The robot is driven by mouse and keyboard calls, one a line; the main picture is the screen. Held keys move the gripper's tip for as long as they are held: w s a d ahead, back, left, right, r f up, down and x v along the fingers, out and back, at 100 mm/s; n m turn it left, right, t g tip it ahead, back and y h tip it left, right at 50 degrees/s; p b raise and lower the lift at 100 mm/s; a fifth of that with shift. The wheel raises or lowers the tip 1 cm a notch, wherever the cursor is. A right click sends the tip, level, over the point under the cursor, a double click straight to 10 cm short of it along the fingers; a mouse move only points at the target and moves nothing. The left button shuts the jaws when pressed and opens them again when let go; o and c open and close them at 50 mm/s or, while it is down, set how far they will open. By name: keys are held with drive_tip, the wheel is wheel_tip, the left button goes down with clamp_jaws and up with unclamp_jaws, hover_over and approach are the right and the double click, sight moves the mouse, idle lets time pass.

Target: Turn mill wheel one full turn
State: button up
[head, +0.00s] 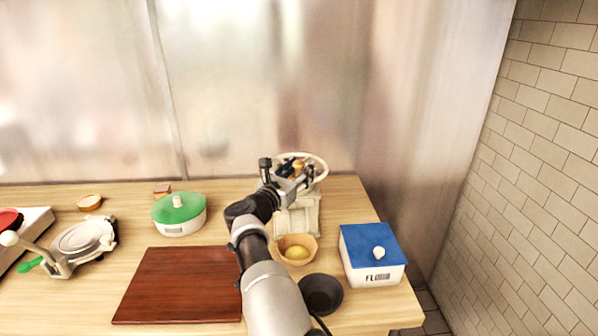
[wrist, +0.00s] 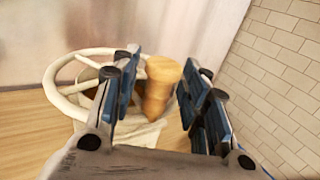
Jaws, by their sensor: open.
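The mill is a cream body (head: 298,217) at the back right of the wooden counter, with a cream spoked wheel (head: 322,165) on top. The wheel also shows in the wrist view (wrist: 52,84), left of and behind the fingers. A tan wooden knob (wrist: 162,84) stands upright between my gripper's fingers in the wrist view, with a gap visible at the right finger; contact at the left cannot be told. My gripper (head: 295,172) is open at the wheel and hides part of it in the head view.
A wooden bowl (head: 297,238) with a yellow item stands before the mill, near a dark bowl (head: 321,295) and a blue-lidded box (head: 372,263). A green-lidded pot (head: 179,223), brown board (head: 180,285) and press (head: 85,240) lie left. A tiled wall (head: 545,160) bounds the right.

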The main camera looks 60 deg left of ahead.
drive_tip(key=shift+s+r, duration=0.15)
drive_tip(key=shift+s+d, duration=0.25)
drive_tip(key=shift+s, duration=0.25)
drive_tip(key=v, duration=1)
drive_tip(key=shift+s+d, duration=0.2)
drive_tip(key=shift+d, duration=0.05)
